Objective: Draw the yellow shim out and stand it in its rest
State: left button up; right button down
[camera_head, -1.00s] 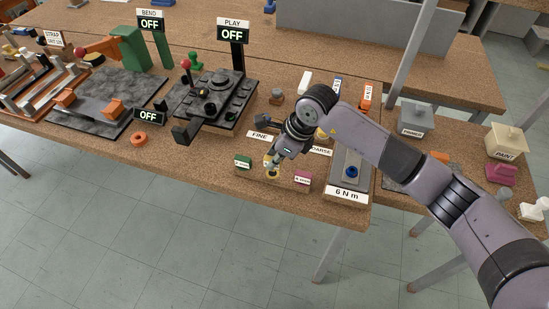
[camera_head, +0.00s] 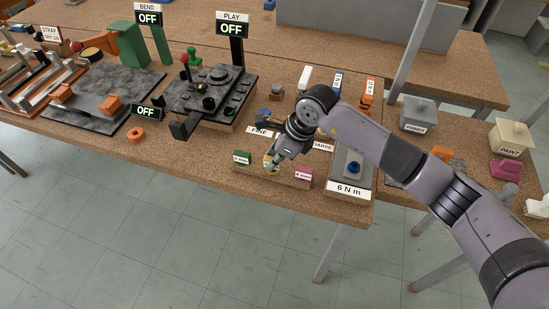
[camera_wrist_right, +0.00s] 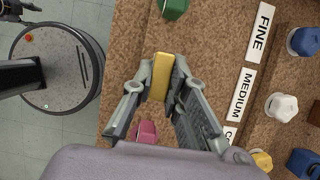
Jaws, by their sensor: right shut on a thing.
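The yellow shim (camera_wrist_right: 162,76) is between the fingers of my right gripper (camera_wrist_right: 160,90), which is shut on it. In the head view the yellow shim (camera_head: 269,166) shows as a small patch at the tip of my right gripper (camera_head: 270,162). It is at the middle of a low wooden rest (camera_head: 284,179) on the bench's front edge, between a green shim (camera_head: 242,158) and a pink shim (camera_head: 304,174). Whether it touches the rest is hidden by the fingers. My left gripper is not clearly seen.
The black PLAY fixture (camera_head: 212,92) with its lever stands to the left, its sign reading OFF. The 6 N m block (camera_head: 349,187) stands close on the right. FINE (camera_wrist_right: 262,32) and MEDIUM (camera_wrist_right: 241,93) labels and several knobs lie behind. Bare floor lies in front.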

jog(key=shift+f+b, duration=0.4)
jog(key=shift+f, duration=0.1)
jog(key=c, duration=1.5)
grip_release()
jog(key=shift+r, duration=0.1)
jog(key=shift+o, duration=0.5)
jog(key=shift+o, duration=1.1)
jog(key=shift+r, duration=0.1)
jog(key=shift+r+p, duration=1.65)
jog(key=shift+r, duration=1.3)
